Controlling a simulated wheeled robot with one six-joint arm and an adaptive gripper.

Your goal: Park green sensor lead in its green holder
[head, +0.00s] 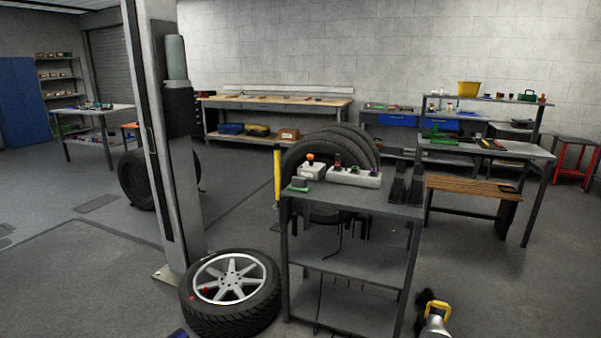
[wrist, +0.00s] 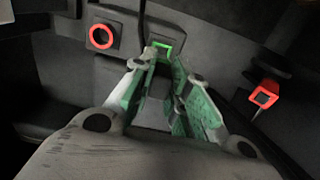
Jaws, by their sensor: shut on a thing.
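In the wrist view my gripper (wrist: 160,68) has pale green finger links and is closed around a small dark piece, which I take to be the green sensor lead; the fingers hide most of it. A dark cable (wrist: 143,18) runs up from near the fingertips. A bright green square-edged outline (wrist: 163,46) shows right at the fingertips. It looks like the green holder, but I cannot tell whether the held piece touches it or sits in it.
In the wrist view a red ring (wrist: 101,37) is up left and a red square frame (wrist: 264,96) is to the right, both on dark surfaces. In the head view a grey cart (head: 345,262) carries connector boxes (head: 354,178). A wheel (head: 232,287) lies beside it.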

